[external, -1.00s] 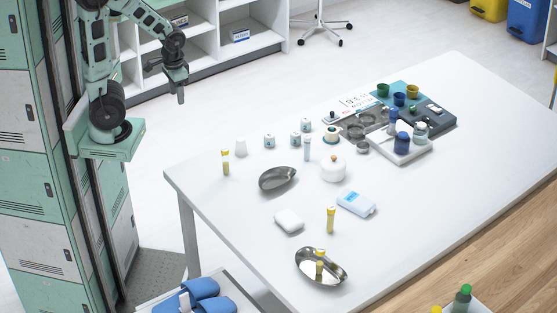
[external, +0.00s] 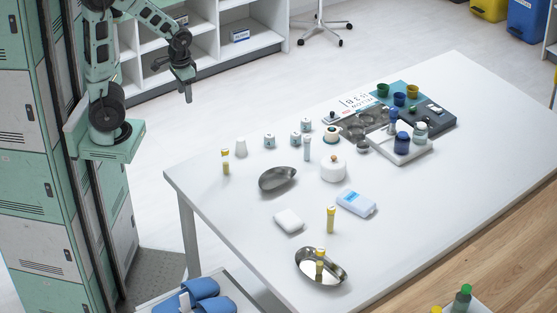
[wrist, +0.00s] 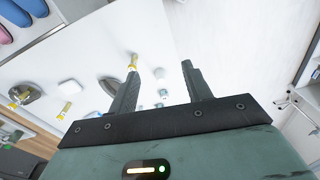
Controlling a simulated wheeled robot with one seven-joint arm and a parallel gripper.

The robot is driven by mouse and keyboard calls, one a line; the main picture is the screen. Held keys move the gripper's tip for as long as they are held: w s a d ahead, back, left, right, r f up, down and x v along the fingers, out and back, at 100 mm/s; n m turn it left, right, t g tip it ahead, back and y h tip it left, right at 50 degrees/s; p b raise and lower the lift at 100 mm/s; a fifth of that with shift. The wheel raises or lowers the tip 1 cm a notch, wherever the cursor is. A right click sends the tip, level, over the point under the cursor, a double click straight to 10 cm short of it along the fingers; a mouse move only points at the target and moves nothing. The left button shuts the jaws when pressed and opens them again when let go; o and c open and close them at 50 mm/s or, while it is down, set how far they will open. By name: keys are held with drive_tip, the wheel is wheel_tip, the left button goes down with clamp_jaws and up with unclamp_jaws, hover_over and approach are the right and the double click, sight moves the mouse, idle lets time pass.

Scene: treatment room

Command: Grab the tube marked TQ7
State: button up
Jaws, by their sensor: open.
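Three yellow-capped tubes show in the external view: one stands at the table's left end (external: 226,162), one stands near the front middle (external: 331,219), and one is in a steel kidney dish (external: 341,279). A slim tube with a pale blue body (external: 307,149) stands farther back. No marking is readable, so I cannot tell which is TQ7. My gripper (external: 188,96) is open and empty, in the air left of the table and apart from every tube. In the wrist view, a yellow-capped tube (wrist: 133,62) appears by the left fingertip of my gripper (wrist: 160,70).
An empty kidney dish (external: 277,179), a white pot (external: 333,169), a white block (external: 289,220) and a blue-white pack (external: 356,203) are on the table (external: 420,190). Small jars stand behind. Trays with cups and bottles crowd the far right. Lockers (external: 30,190) stand at left.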

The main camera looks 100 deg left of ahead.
drive_tip(key=w+a+f+t+b, duration=0.1)
drive_tip(key=w+a+f+b, duration=0.15)
drive_tip(key=w, duration=0.55)
drive_tip(key=w+a+f+t+b, duration=0.1)
drive_tip(key=w+a+f+b, duration=0.15)
drive_tip(key=w, duration=0.65)
drive_tip(key=m+t+y+b, duration=0.1)
drive_tip(key=m+t+b, duration=0.1)
drive_tip(key=b, duration=0.1)
approach(309, 143)
drive_tip(key=x, duration=0.2)
drive_tip(key=p+x, duration=0.1)
drive_tip(key=x, duration=0.2)
drive_tip(key=shift+w+a+f+p, duration=0.15)
drive_tip(key=shift+a+f+p, duration=0.05)
drive_tip(key=shift+a+p, duration=0.25)
drive_tip(key=shift+s+p+x, duration=0.15)
drive_tip(key=shift+p+x, duration=0.2)
drive_tip(key=shift+x, duration=1.1)
drive_tip(key=shift+s+p+x, duration=0.15)
drive_tip(key=shift+p+x, duration=0.15)
drive_tip(key=shift+x, duration=1.15)
drive_tip(key=shift+a, duration=0.2)
drive_tip(key=c, duration=1)
